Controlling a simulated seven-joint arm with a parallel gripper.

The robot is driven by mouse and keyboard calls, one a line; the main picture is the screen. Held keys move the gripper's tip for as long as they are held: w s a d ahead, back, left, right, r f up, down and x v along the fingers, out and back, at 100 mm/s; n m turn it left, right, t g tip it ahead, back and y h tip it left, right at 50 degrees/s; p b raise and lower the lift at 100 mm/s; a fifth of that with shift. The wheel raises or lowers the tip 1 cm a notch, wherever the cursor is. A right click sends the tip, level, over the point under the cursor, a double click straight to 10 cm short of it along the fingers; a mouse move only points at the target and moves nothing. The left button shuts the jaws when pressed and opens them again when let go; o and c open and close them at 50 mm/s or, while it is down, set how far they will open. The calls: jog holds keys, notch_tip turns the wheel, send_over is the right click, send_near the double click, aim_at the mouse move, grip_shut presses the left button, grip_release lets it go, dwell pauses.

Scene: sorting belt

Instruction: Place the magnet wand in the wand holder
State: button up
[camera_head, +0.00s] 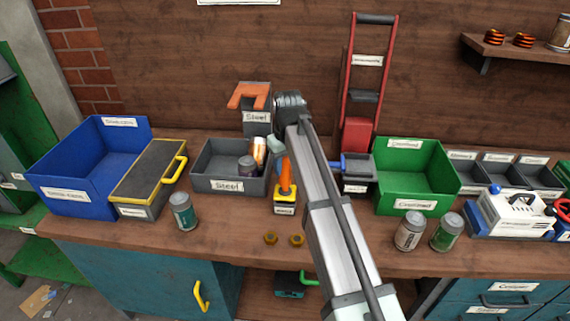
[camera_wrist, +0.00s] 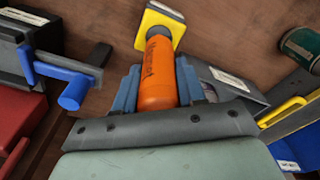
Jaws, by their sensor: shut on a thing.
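The magnet wand (camera_head: 286,176) has an orange handle. My gripper (camera_wrist: 158,90) is shut on that handle, with a blue-grey finger on each side of it in the wrist view. The wand (camera_wrist: 158,65) stands about upright in the head view. Its dark lower end meets the yellow-topped block with a white label (camera_head: 285,208), which looks like the wand holder; the block's yellow top also shows in the wrist view (camera_wrist: 173,14). I cannot tell how deep the dark end sits in it. My arm hides part of the gripper in the head view.
A grey steel bin (camera_head: 207,182) with cans stands left of the wand. A grey box with a blue lever (camera_head: 357,172) and a green bin (camera_head: 412,207) stand to the right. Two brass nuts (camera_head: 283,239) lie in front. A teal-labelled can (camera_head: 183,212) stands front left.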

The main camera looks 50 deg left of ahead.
jog(key=shift+f, duration=0.3)
jog(key=shift+d+f, duration=0.1)
jog(key=shift+f, duration=0.2)
grip_shut()
jog(key=o, duration=1.2)
grip_release()
jog(key=shift+c, duration=0.2)
jog(key=shift+r, duration=0.1)
jog(key=r, duration=1.3)
jog(key=shift+d+r, duration=0.1)
jog(key=shift+d, duration=0.2)
